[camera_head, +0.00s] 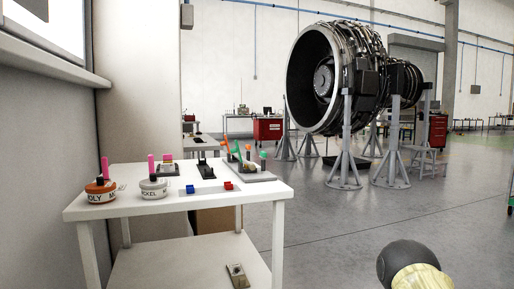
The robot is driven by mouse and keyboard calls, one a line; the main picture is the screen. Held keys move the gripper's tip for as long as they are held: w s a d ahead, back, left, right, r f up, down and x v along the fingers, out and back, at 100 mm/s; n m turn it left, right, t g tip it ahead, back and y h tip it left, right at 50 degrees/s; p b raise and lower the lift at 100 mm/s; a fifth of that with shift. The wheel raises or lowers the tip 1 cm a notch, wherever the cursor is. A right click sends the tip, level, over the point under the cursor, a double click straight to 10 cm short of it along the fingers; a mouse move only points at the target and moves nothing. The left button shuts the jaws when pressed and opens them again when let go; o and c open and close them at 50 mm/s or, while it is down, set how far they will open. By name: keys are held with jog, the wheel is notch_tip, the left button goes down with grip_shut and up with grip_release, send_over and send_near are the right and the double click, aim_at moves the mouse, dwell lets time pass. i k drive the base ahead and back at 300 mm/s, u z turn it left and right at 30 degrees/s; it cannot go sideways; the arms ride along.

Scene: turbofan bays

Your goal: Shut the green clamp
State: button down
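A green clamp handle (238,149) stands tilted up on a grey base plate (260,178) at the back right of the white table. Orange-tipped and teal-tipped parts stand close around it on or by the same plate. The clamp's jaws and lower parts are too small to make out. My gripper is not in view.
The white table (125,213) holds an orange-brown tin (100,194), a grey-white tin (153,190) and small red and blue blocks. A lower shelf (190,268) holds a small part. A turbofan engine (322,80) stands behind on stands.

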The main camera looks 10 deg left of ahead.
aim_at(237, 149)
jog(key=z, duration=1.25)
jog(key=i, duration=0.85)
jog(key=u, duration=2.05)
